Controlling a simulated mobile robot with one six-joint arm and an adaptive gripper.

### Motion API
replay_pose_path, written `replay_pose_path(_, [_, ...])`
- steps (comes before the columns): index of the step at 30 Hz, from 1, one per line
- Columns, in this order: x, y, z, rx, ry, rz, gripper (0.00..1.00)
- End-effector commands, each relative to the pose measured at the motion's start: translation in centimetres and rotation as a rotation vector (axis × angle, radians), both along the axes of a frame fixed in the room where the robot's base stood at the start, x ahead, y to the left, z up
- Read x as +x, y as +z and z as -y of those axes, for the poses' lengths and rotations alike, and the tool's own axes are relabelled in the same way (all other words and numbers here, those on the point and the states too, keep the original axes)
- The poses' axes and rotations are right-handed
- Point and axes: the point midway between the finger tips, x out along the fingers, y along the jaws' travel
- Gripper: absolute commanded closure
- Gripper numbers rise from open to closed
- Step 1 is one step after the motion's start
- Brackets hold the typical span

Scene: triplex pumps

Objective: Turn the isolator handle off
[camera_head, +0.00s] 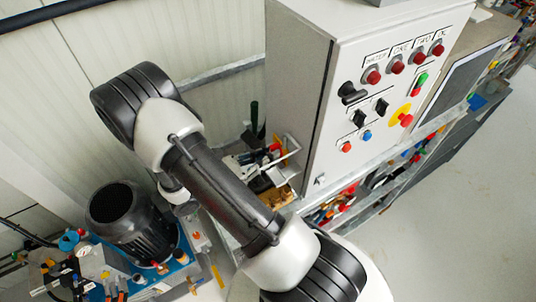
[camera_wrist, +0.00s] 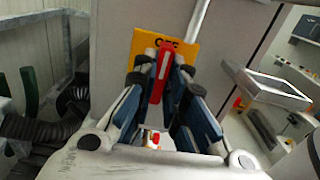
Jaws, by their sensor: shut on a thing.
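In the wrist view, a red isolator handle (camera_wrist: 160,82) stands nearly upright in the picture, in front of a yellow plate (camera_wrist: 189,52). In the head view I cannot make out the handle, the plate or my gripper's fingers.
A grey control cabinet (camera_head: 299,75) carries red buttons, black switches and a yellow-backed emergency stop (camera_head: 405,116). A black motor (camera_head: 130,220) stands at lower left. Dark corrugated hose (camera_wrist: 40,128) lies left in the wrist view. Open floor (camera_head: 460,210) is at right.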

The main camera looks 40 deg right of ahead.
Motion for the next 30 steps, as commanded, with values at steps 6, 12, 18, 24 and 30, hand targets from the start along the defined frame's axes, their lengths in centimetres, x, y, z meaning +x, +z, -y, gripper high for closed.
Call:
replay_pose_path(6, [0.0, 0.0, 0.0, 0.000, 0.000, -0.005, 0.86])
replay_pose_path(12, [0.0, 0.0, 0.0, 0.000, 0.000, -0.003, 0.73])
replay_pose_path(18, [0.0, 0.0, 0.0, -0.001, 0.000, -0.002, 0.68])
replay_pose_path(24, [0.0, 0.0, -0.1, -0.001, 0.001, -0.001, 0.68])
replay_pose_path(30, [0.7, 0.0, -2.5, -0.001, 0.005, -0.001, 0.68])
